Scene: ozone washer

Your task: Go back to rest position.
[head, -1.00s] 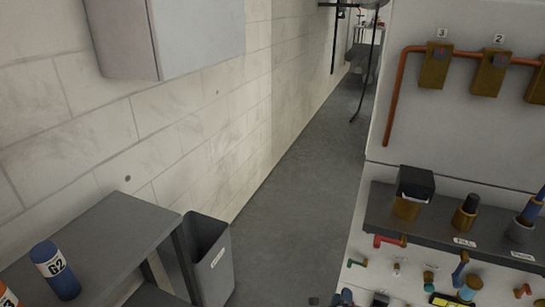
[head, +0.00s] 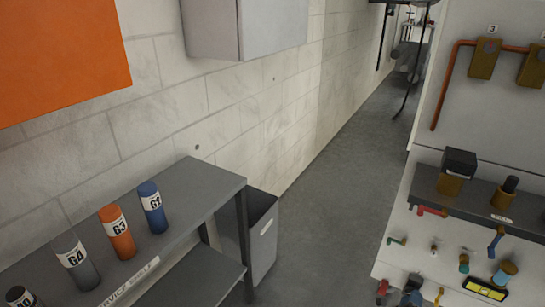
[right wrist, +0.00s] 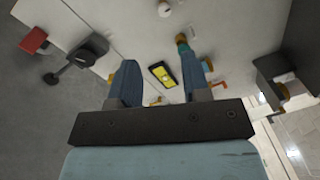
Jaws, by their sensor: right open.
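My right gripper (right wrist: 156,66) shows in the right wrist view, with its two blue fingers apart and nothing between them. It faces the pale panel (right wrist: 140,25), and a small black and yellow device (right wrist: 162,75) shows beyond the gap. A teal fitting (right wrist: 183,44) appears at the tip of the right-hand finger; I cannot tell whether they touch. In the head view, small dark blue shapes at the lower edge of the panel may be part of this gripper, but they are too small to tell. My left gripper is not in view.
A grey shelf (head: 207,190) at left holds an orange bottle (head: 117,232), a blue bottle (head: 152,206) and a grey bottle (head: 75,258). A grey bin (head: 262,240) stands beside it. Clear floor (head: 340,215) runs between bin and panel (head: 400,245).

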